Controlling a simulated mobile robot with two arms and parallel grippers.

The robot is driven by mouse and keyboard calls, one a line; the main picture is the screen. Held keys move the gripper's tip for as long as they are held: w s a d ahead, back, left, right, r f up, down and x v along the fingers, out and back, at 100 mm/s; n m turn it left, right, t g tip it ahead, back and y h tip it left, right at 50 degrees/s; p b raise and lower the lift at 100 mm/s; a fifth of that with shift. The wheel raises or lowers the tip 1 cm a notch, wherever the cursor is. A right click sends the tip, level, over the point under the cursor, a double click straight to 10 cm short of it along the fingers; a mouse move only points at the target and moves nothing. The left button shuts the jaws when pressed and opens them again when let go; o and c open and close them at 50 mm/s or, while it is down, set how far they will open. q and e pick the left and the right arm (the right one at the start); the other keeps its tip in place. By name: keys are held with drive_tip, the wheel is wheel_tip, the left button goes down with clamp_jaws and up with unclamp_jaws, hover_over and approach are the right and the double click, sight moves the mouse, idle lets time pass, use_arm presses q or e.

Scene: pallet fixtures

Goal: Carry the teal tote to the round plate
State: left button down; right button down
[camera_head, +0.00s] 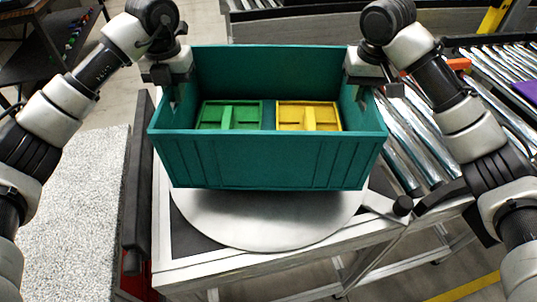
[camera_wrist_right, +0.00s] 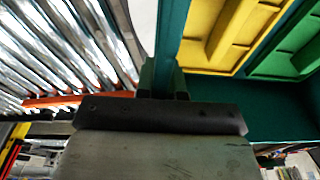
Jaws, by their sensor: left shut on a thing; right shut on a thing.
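The teal tote (camera_head: 265,160) is upright in the middle of the head view, above the round plate (camera_head: 268,225), a grey metal disc. Whether it touches the plate cannot be told. A green tray (camera_head: 230,116) and a yellow tray (camera_head: 308,117) lie inside the tote. My left gripper (camera_head: 172,90) is shut on the tote's left wall. My right gripper (camera_head: 366,82) is shut on the tote's right wall. The right wrist view shows that teal wall (camera_wrist_right: 170,45) between the fingers (camera_wrist_right: 163,80). The tote hides the back of the plate.
The plate lies on a white-edged stand (camera_head: 225,270). A roller conveyor (camera_head: 410,130) runs along the right, with an orange piece (camera_head: 458,64) and a purple item (camera_head: 526,90) by it. A dark shelf (camera_head: 60,50) stands at the far left.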

sight(180, 109)
use_arm(q)
drive_tip(key=shift+r, duration=0.2)
use_arm(e)
drive_tip(key=shift+r, duration=0.15)
use_arm(q)
drive_tip(key=shift+f, duration=0.2)
use_arm(e)
drive_tip(key=shift+f, duration=0.2)
